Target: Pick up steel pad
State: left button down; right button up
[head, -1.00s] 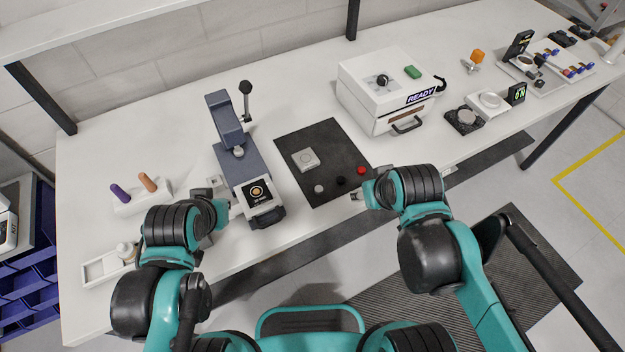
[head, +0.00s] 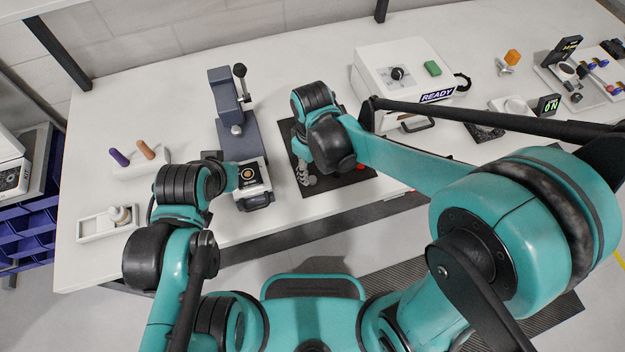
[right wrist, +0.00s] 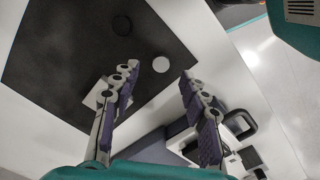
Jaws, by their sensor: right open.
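The steel pad (right wrist: 162,67) is a small pale grey disc on the black mat (right wrist: 60,55), near the mat's edge. In the right wrist view it shows between the tips of my open, empty right gripper (right wrist: 160,72), with clear space on both sides. In the head view my right gripper (head: 304,172) points down over the left part of the mat, and I cannot make out the pad there. My left arm ends beside the front of the grey-blue press, and its fingers cannot be made out.
A black disc (right wrist: 121,25) and a pale square block (right wrist: 100,92) lie near the steel pad. A red disc (head: 361,167) lies farther right. The press (head: 238,135) stands left of the mat. A white box marked READY (head: 402,75) stands behind right.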

aim_at(313, 179)
pick_arm(q)
jog(key=shift+f+b, duration=0.5)
jog(key=shift+f, duration=0.2)
pick_arm(e)
notch_tip(313, 179, down, 3)
jog(key=shift+s+d, duration=0.1)
jog(key=shift+s, duration=0.05)
pick_arm(q)
jog(key=shift+f, duration=0.1)
pick_arm(e)
jog(key=shift+f, duration=0.35)
jog(key=shift+r, duration=0.1)
jog(key=shift+c, duration=0.2)
grip_shut()
